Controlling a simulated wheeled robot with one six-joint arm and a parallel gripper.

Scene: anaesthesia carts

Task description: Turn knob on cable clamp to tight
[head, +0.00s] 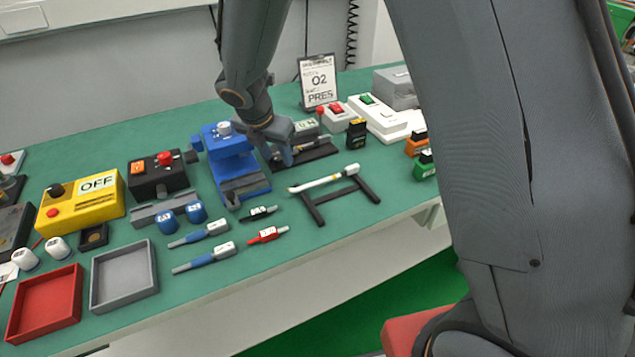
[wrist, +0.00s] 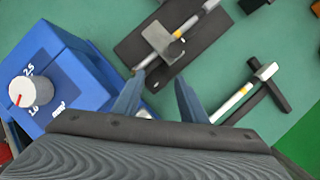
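A black base plate with a grey block across a silver rod (wrist: 158,40) lies just ahead of my fingertips in the wrist view; it looks like the cable clamp, but no label confirms this. The black plate also shows in the head view (head: 318,149), partly hidden by my gripper (head: 284,150). My gripper (wrist: 158,84) is open, its two blue-grey fingers apart with nothing held between them. The lower end of the rod passes behind the left finger. No tight marking is readable.
Left of my gripper stands a blue device (head: 228,150) with a white, red-marked knob (wrist: 30,91) and numbers. A black stand with a white rod (head: 330,181) is at the right front. An O2 PRES sign (head: 319,82) stands behind. Pens and trays lie to the left.

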